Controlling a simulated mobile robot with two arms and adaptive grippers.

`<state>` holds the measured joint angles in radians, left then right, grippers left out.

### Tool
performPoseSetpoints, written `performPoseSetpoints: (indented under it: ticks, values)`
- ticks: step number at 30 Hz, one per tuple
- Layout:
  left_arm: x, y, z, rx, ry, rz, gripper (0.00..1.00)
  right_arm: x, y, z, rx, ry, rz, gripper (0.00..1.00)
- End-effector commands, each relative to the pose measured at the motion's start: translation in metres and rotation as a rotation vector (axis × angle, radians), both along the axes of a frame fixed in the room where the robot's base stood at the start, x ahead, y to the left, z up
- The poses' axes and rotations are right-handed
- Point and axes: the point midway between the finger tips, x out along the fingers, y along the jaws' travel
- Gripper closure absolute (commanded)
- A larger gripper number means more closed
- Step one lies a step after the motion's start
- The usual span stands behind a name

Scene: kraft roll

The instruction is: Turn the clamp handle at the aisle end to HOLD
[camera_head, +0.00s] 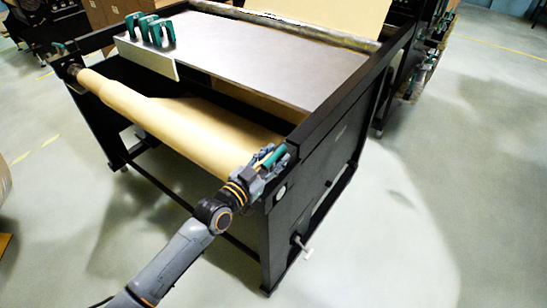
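A kraft paper roll (170,122) lies across the front of a black-framed table. At its near right end a green clamp handle (275,156) shows on top of the frame corner, partly covered by my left gripper (270,164). The gripper's fingers are at the handle and seem to lie on either side of it; whether they press on it I cannot tell. No HOLD mark is readable. Another green handle (58,47) is at the roll's far left end. My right gripper is out of view.
A small lever or crank (302,247) sticks out low on the right side frame. The floor (400,220) to the right is clear.

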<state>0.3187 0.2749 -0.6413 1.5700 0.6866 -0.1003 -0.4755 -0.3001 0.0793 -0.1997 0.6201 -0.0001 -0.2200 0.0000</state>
Motion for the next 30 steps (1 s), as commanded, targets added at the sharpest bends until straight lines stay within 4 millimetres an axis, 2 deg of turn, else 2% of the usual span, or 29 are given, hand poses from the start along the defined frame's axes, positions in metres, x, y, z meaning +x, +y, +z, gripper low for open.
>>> performPoseSetpoints:
  ticks: [11,14,24,30]
  values:
    - [-0.005,0.004,-0.002,-0.001,0.003,0.001,0.58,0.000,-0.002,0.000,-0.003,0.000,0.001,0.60]
    - [-0.016,0.013,-0.002,-0.001,0.003,0.001,0.58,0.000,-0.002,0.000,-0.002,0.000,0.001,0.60]
    - [-0.073,0.055,-0.002,0.003,0.003,0.001,0.58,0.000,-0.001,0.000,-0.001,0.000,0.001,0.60]
    - [-0.092,0.069,-0.001,0.001,0.001,0.000,0.58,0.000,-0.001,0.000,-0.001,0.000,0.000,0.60]
